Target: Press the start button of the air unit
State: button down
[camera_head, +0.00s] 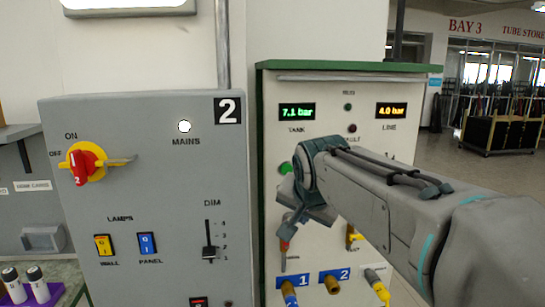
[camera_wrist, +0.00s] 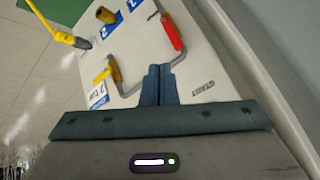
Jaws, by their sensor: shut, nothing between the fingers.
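The air unit (camera_head: 322,92) is a pale panel with a green top, right of centre in the head view.
A red valve handle (camera_wrist: 172,32) and a yellow one (camera_wrist: 102,75) sit near my fingers. Hose ports with blue plates 1 (camera_head: 293,281) and 2 (camera_head: 335,275) are low on the panel. A grey mains box (camera_head: 180,180) with a red-yellow switch (camera_head: 82,163) stands left.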

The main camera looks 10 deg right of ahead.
aim_at(287, 169)
jog(key=w+r+m+t, duration=0.1)
jog(key=w+r, duration=0.2)
jog(key=r, duration=0.2)
jog(key=shift+p, duration=0.3)
jog(key=shift+w+r, duration=0.1)
jog(key=w+p, duration=0.3)
jog(key=w, duration=0.5)
jog(key=shift+w+p, duration=0.25)
jog(key=shift+p, duration=0.15)
jog(key=shift+w, duration=0.1)
dwell(1.4)
jog(key=shift+w, duration=0.35)
jog(key=shift+w, duration=0.35)
dwell(0.5)
dwell(0.4)
jog(key=shift+s+b, duration=0.45)
jog(key=shift+s, duration=0.35)
